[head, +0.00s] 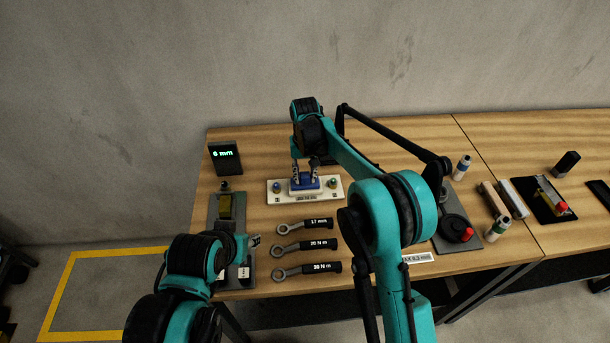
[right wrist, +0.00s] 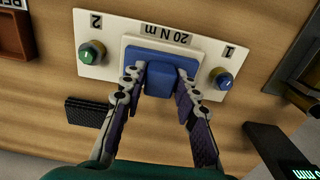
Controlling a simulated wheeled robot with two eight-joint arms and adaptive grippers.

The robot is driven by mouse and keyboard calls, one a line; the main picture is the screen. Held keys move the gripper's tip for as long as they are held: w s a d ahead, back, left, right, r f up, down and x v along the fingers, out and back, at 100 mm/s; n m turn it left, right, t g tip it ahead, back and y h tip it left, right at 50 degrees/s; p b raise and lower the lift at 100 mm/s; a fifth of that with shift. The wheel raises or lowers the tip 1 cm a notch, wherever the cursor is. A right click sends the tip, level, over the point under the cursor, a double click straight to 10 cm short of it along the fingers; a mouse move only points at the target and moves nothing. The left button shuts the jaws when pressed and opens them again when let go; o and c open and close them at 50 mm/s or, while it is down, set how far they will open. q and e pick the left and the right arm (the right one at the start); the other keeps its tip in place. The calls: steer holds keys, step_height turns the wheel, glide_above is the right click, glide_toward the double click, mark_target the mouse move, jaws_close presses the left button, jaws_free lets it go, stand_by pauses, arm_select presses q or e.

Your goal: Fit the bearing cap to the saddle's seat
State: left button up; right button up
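A white plate (head: 275,197) on the bench carries a blue saddle (head: 294,189) in its middle, with a green-topped knob and a blue-topped knob beside it. The plate (right wrist: 92,50) and the saddle (right wrist: 130,57) also show in the right wrist view. My right gripper (head: 306,168) is over the saddle, pointing down. In the right wrist view its fingers (right wrist: 161,82) flank a blue block, seemingly the bearing cap (right wrist: 162,80), touching or very near the saddle. The seat is hidden. My left gripper (head: 253,241) is low at the left; its fingers are too small to read.
Three ring-ended wrenches (head: 306,245) lie in front of the plate. A grey tray (head: 213,210) is at the left, below a display (head: 225,157) reading "6 mm". Bottles (head: 462,167) and a dark tray (head: 548,208) are at the right. My right arm hides part of the bench.

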steer(key=shift+o, duration=1.3)
step_height(320, 180, up, 12)
steer(key=s+d+r+m+t, duration=0.1)
steer(key=s+d+r+t, duration=0.15)
steer(key=s+d, duration=0.4)
steer(key=s+d+r+t, duration=0.1)
steer(key=s+d+r, duration=0.3)
steer(key=s+d, duration=0.3)
steer(key=s+d+f+t, duration=0.2)
steer(key=s+d+f, duration=0.2)
steer(key=s, duration=0.4)
steer(key=s+d+f+m+t, duration=0.1)
steer(key=s+d+f, duration=0.3)
steer(key=s+d, duration=0.2)
steer(key=shift+s+d+t, duration=0.15)
steer(key=shift+s+t, duration=0.2)
steer(key=shift+s, duration=0.55)
